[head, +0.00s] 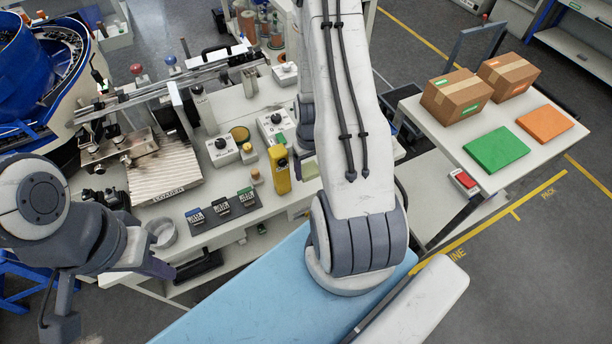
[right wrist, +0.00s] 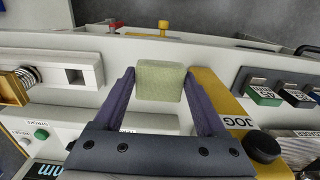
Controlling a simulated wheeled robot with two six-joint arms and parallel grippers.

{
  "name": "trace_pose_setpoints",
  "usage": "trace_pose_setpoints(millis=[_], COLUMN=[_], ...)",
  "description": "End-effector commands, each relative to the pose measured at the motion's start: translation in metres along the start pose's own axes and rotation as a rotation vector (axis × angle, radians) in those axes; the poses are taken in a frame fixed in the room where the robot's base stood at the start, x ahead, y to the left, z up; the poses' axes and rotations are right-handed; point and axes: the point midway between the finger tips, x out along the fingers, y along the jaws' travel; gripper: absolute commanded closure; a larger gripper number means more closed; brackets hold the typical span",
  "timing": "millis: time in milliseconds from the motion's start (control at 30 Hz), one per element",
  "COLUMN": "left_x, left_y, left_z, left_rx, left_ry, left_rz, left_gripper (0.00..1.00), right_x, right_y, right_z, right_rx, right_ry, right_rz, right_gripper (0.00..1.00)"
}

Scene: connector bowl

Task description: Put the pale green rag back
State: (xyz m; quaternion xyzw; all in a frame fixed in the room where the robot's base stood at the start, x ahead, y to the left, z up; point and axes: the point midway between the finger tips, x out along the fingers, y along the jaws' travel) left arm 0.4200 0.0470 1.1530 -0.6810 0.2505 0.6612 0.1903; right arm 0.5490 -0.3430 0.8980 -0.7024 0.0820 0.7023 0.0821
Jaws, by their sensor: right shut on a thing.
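The pale green rag (right wrist: 160,82) is a small folded block between the two purple fingers of my right gripper (right wrist: 160,100) in the right wrist view. The gripper is shut on it, beside the yellow JOG unit (right wrist: 222,95). In the head view my right arm hides most of this gripper. My left gripper (head: 150,266) is at the left, near the table's front edge; its dark finger part shows, but its opening cannot be made out.
The yellow unit (head: 278,170) stands on the white worktable (head: 240,205). A black strip with several small connectors (head: 221,207) lies to its left, and a grey bowl (head: 161,233) farther left. White button boxes (head: 222,151) stand behind. Cardboard boxes (head: 457,96) sit on the right-hand table.

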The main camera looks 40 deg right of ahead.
Motion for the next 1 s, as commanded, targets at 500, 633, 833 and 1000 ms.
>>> trace_pose_setpoints(millis=[500, 633, 833, 1000], left_x=[0.039, 0.051, 0.049, 0.051], left_y=[-0.003, -0.004, -0.004, -0.004], left_z=[0.002, 0.003, 0.003, 0.003], left_rx=[0.002, 0.002, 0.002, 0.002], left_ry=[0.000, 0.000, 0.000, 0.000], left_rz=[0.000, 0.000, 0.000, 0.000], left_gripper=[1.00, 1.00, 1.00, 1.00], right_x=[0.048, 0.062, 0.059, 0.063], right_y=[0.005, 0.006, 0.006, 0.005], right_z=[-0.031, -0.032, -0.032, -0.032], right_rx=[0.004, 0.004, 0.004, 0.003], right_ry=[-0.002, -0.001, 0.001, 0.000], right_rz=[-0.001, 0.000, 0.000, 0.000], right_gripper=[0.78, 0.78, 0.78, 0.78])
